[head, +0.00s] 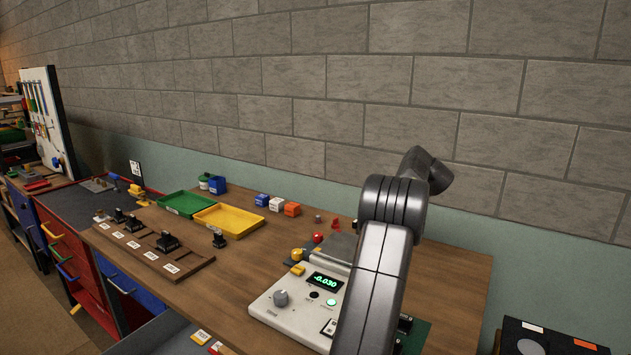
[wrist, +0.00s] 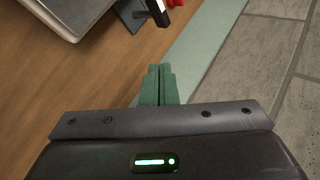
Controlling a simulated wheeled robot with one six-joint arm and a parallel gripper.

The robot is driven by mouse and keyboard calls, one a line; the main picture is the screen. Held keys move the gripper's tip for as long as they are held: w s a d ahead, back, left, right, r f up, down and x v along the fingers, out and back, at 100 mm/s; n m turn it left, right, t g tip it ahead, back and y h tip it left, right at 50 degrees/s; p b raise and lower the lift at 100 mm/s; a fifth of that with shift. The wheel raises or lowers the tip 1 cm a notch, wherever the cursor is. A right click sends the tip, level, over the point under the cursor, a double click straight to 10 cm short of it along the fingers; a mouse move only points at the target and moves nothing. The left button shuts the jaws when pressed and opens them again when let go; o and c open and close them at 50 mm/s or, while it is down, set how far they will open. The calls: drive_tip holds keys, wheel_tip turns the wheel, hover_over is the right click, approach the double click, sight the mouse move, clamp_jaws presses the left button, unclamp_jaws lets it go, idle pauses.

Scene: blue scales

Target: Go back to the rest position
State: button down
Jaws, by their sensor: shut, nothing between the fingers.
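My gripper (wrist: 160,72) shows in the wrist view with its two green fingers together and nothing between them. It is above the wooden bench (wrist: 115,75), near the green strip at the foot of the wall. In the head view my arm rises at the right and bends away at the top, and my gripper is hidden there. The scale (head: 291,312) stands on the wooden bench (head: 452,290), partly behind my arm, with its display reading -0.030. A corner of a light grey object (wrist: 55,10) shows at the top left of the wrist view.
A green tray (head: 186,203) and a yellow tray (head: 229,220) lie on the bench. Blue, white and orange blocks (head: 276,204) stand behind, with red and yellow pieces near the scale. A wooden rack (head: 147,252) lies at the front left. A block wall (head: 300,75) closes off the back.

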drive_tip(key=p+x, duration=0.2)
drive_tip(key=x, duration=1.1)
drive_tip(key=shift+w+a+f, duration=0.15)
drive_tip(key=shift+a, duration=0.05)
